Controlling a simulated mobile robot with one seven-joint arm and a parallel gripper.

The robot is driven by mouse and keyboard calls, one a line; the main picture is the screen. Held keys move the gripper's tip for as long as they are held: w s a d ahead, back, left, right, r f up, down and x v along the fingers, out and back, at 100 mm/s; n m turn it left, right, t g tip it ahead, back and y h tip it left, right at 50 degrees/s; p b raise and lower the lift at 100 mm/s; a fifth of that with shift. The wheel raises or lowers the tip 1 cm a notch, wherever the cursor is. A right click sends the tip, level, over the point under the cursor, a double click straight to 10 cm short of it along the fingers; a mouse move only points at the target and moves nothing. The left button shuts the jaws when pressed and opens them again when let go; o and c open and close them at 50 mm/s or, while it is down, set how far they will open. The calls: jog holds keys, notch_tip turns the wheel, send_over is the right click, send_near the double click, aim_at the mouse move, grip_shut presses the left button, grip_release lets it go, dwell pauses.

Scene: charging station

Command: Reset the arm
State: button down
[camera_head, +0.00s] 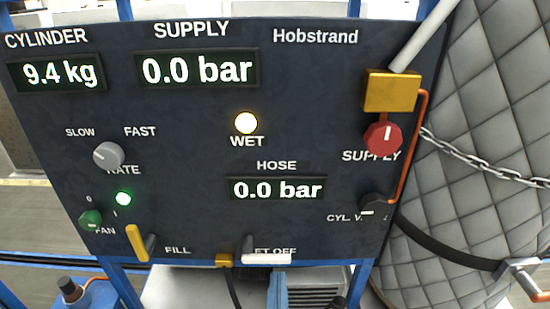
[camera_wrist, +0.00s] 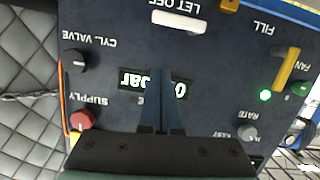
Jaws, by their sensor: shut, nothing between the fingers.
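My gripper (camera_wrist: 161,74) shows in the wrist view, its two dark blue fingers together with nothing between them. The fingers appear in front of the dark control panel (camera_head: 200,110) and partly cover the hose display (camera_wrist: 128,80). The wrist view shows the panel upside down. I cannot tell from this view how far the fingertips are from the panel. In the head view, a short blue piece (camera_head: 278,290) shows below the panel; I cannot tell whether it is part of my gripper.
The panel carries a red supply knob (camera_head: 383,138), black cylinder valve knob (camera_head: 374,207), grey rate knob (camera_head: 108,155), green fan knob (camera_head: 90,220), yellow fill lever (camera_head: 137,243) and white let-off lever (camera_head: 267,258). A chain (camera_head: 480,165) crosses a quilted grey cylinder (camera_head: 480,80) at right.

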notch_tip(320, 180, up, 20)
jog(key=w+f+t+b, duration=0.1)
jog(key=w+t+b, duration=0.25)
jog(key=t, duration=0.25)
jog(key=s+r+t+b, duration=0.1)
jog(key=s+r+t, duration=0.2)
jog(key=r, duration=0.5)
jog(key=s+r+m+t+b, duration=0.1)
jog(key=s+r+t+b, duration=0.1)
jog(key=s+r, duration=0.3)
notch_tip(320, 180, up, 4)
jog(key=shift+s+a+r+t, duration=0.1)
jog(key=shift+s+a+t, duration=0.2)
jog(key=shift+t, duration=0.2)
jog(key=shift+w, duration=0.1)
